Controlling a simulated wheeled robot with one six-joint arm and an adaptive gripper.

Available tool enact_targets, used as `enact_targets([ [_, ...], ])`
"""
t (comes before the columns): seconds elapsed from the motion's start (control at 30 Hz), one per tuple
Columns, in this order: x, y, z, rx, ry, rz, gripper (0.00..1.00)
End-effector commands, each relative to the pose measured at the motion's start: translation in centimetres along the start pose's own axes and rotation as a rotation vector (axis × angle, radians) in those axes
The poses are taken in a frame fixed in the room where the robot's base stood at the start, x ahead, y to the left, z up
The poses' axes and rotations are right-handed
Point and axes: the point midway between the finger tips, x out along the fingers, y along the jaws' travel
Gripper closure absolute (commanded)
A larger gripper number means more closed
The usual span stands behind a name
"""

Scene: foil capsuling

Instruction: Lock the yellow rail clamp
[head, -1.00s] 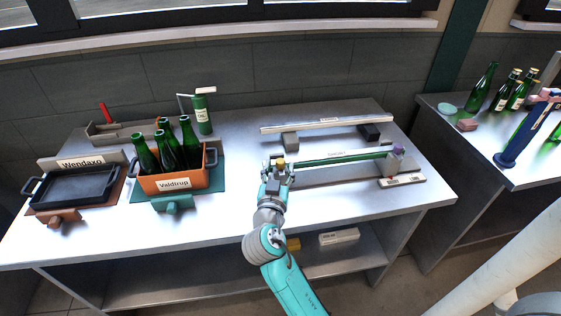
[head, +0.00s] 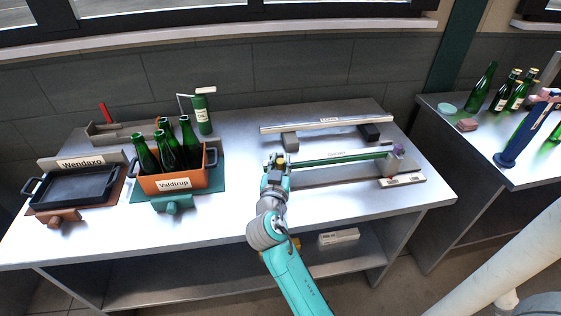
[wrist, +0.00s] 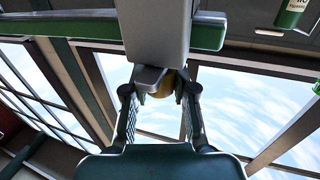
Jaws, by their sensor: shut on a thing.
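The green rail (head: 335,159) runs left to right across the table. The yellow rail clamp (wrist: 163,88) is at the rail's left end, mostly hidden by my gripper (head: 275,164) in the head view. In the wrist view, my gripper (wrist: 160,97) has its two fingers on either side of the clamp's grey lever (wrist: 149,78) and yellow part, and is shut on the clamp. A grey block (wrist: 152,30) hides part of the clamp from above. The lever's exact lock position cannot be told.
A purple clamp (head: 398,150) sits at the rail's right end. A pale bar (head: 327,123) lies behind the rail. An orange crate (head: 208,172) of green bottles and a black tray (head: 80,187) stand on the left.

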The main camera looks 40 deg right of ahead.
Motion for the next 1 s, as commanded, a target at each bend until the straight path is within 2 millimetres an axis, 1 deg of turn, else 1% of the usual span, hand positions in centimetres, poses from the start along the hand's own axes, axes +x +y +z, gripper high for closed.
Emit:
enact_targets([
  [0.37, 0.03, 0.10, -0.01, 0.001, 0.001, -0.070, 1.00],
  [1.0, 0.04, 0.07, -0.07, 0.002, 0.002, -0.359, 1.00],
])
